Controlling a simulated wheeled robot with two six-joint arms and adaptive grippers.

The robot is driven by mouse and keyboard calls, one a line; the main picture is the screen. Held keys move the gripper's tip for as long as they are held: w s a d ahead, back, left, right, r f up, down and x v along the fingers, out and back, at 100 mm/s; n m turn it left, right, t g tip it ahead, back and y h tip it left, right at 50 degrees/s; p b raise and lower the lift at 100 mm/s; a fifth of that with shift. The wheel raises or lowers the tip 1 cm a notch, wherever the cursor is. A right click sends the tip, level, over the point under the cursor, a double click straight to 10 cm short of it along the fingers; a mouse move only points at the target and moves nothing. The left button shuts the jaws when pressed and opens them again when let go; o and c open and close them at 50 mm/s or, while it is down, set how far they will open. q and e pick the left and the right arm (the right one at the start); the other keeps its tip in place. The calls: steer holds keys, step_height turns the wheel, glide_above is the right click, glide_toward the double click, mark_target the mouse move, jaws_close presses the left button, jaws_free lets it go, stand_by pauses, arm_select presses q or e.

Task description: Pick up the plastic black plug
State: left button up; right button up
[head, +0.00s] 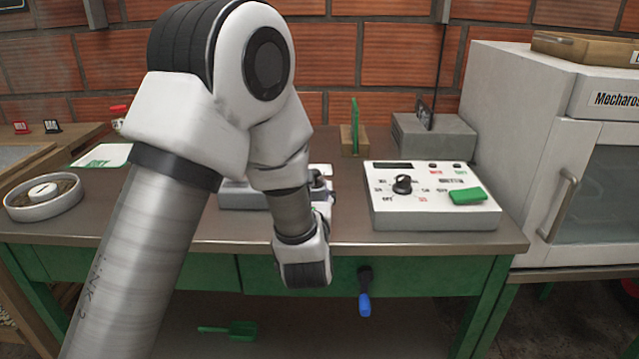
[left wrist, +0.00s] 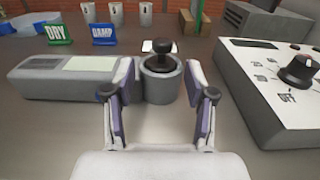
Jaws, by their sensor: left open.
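The black plastic plug (left wrist: 161,50) sits upright in the top of a grey cylindrical cup (left wrist: 160,82) in the left wrist view. The cup stands at the right end of a grey device with a pale panel (left wrist: 68,75). My left gripper (left wrist: 158,72) is open, with one finger on each side of the cup, pointing forward at it. It holds nothing. Whether the fingers touch the cup cannot be told. In the head view my left arm covers most of the device (head: 240,196), and the fingers are hard to make out. My right gripper is not in view.
A white control box (head: 430,212) with a black knob and green button stands to the right. Green DRY (left wrist: 59,34) and blue DAMP (left wrist: 103,35) signs stand behind the device. A round dish (head: 43,208) is at left, a white machine (head: 560,150) at right.

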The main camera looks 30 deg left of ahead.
arm_select(q)
steer(key=shift+w+a+r+p, duration=0.3)
steer(key=shift+w+r+p, duration=0.25)
steer(key=shift+r+p, duration=0.1)
steer(key=x, duration=0.3)
steer(key=f+x, duration=0.1)
steer(key=x, duration=0.1)
steer(key=shift+w, duration=0.25)
steer(key=shift+s+r, duration=0.1)
steer(key=shift+r, duration=0.05)
jaws_close()
